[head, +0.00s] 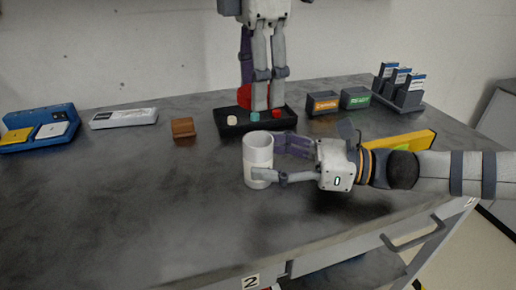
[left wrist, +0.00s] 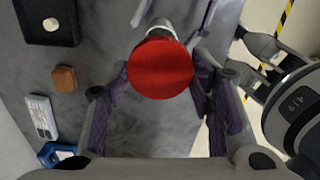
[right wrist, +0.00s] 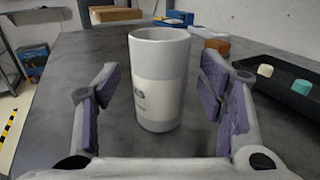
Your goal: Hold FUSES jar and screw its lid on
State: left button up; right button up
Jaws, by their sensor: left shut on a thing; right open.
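The white cylindrical jar (head: 258,152) stands upright on the grey table. In the right wrist view the jar (right wrist: 160,75) has a label ending in "ES", the rest being turned away. Its top has no lid on it. My right gripper (head: 287,160) is open, with one finger on each side of the jar, and gaps show in the right wrist view (right wrist: 163,95). My left gripper (head: 264,108) points down above the black tray, shut on the red lid (head: 244,95). The red lid (left wrist: 160,68) fills the space between its fingers in the left wrist view.
The black tray (head: 228,130) holds small white, teal and red pieces. A brown block (head: 183,127) lies left of it. The front left table is clear.

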jog(key=shift+w+a, duration=0.15)
jog(key=shift+a, duration=0.85)
grip_shut()
pick_arm(q)
jog(key=shift+f, duration=2.55)
jog(key=shift+f, duration=0.1)
jog(key=shift+f, duration=0.8)
jog(key=shift+f, duration=0.55)
